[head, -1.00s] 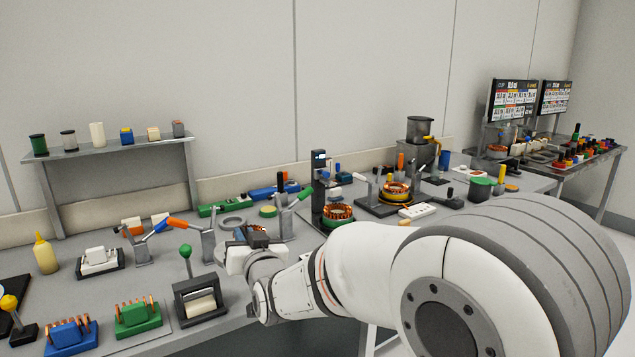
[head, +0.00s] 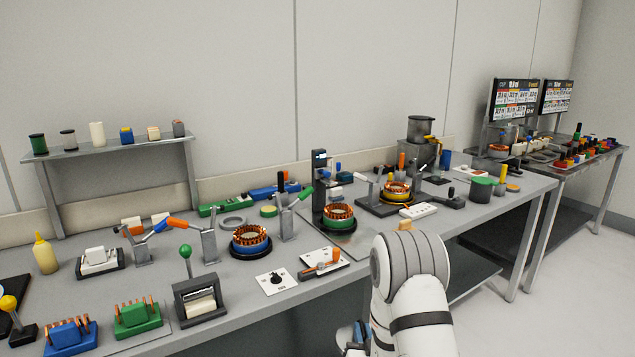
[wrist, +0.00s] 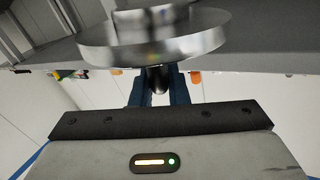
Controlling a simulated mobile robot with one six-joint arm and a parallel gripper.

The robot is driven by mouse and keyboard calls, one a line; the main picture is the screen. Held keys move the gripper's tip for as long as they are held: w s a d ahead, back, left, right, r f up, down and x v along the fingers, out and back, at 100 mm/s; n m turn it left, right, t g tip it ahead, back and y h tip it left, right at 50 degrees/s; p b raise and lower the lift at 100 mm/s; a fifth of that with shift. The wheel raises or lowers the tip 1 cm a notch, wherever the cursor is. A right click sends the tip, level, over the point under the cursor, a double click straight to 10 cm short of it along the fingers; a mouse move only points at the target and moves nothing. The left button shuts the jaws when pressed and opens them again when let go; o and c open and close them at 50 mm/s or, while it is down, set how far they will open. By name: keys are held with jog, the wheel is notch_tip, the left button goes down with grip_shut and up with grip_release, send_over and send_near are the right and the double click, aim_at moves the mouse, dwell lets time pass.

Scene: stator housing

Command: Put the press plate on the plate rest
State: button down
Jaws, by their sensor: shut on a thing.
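The press plate (wrist: 155,38) is a shiny round metal disc with a dark stem below it. In the wrist view my gripper (wrist: 159,84) has its two dark blue fingers shut on that stem, with the disc beyond the fingertips. In the head view my gripper is mostly hidden behind my arm near the bottom edge, in front of the bench, and the plate cannot be made out clearly. A flat grey ring (head: 233,221) lies on the bench behind the blue stator (head: 250,241). I cannot tell which item is the plate rest.
A shelf (head: 110,149) stands at the back left. The floor before the bench is clear.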

jog(key=shift+m+h, duration=0.3)
jog(key=shift+h, duration=0.2)
jog(key=d+f, duration=0.2)
jog(key=f, duration=0.1)
jog(key=shift+w+d+f, duration=0.1)
jog(key=shift+w+d, duration=0.1)
jog(key=shift+d, duration=0.2)
notch_tip(320, 180, up, 6)
jog(key=p, duration=0.6)
jog(key=shift+d, duration=0.15)
jog(key=shift+s+r, duration=0.15)
jog(key=shift+r, duration=0.05)
jog(key=s, duration=0.1)
jog(key=s+r, duration=0.1)
jog(key=s, duration=0.1)
jog(key=s+r, duration=0.1)
jog(key=shift+s, duration=0.25)
